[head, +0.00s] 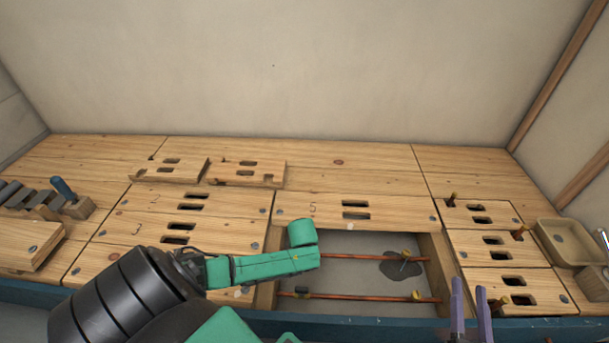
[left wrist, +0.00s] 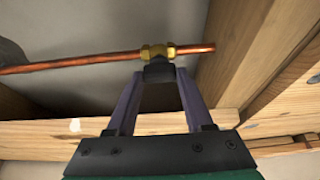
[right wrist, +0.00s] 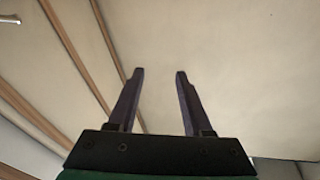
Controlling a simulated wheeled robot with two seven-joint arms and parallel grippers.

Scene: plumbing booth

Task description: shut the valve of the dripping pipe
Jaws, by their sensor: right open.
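Two copper pipes run through an open floor bay. The far pipe (head: 345,257) has a brass fitting (head: 405,254) with a bluish drip above a dark puddle (head: 400,268). The left wrist view shows this pipe (left wrist: 70,63) with a brass valve (left wrist: 158,51) and its dark handle (left wrist: 159,72) near a wooden joist. My left gripper (left wrist: 159,80) has its fingertips closed against both sides of that handle. In the head view my left arm hides this valve and gripper. My right gripper (head: 469,295) is open and empty at the front right; it also shows in the right wrist view (right wrist: 158,75).
The near pipe (head: 360,297) carries a dark-handled valve (head: 302,291) and a brass fitting (head: 416,296). Loose slotted boards (head: 246,172) lie behind. A wooden tray (head: 570,242) stands right; a blue-handled tool (head: 63,188) lies left. Wooden joists (head: 440,265) edge the bay.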

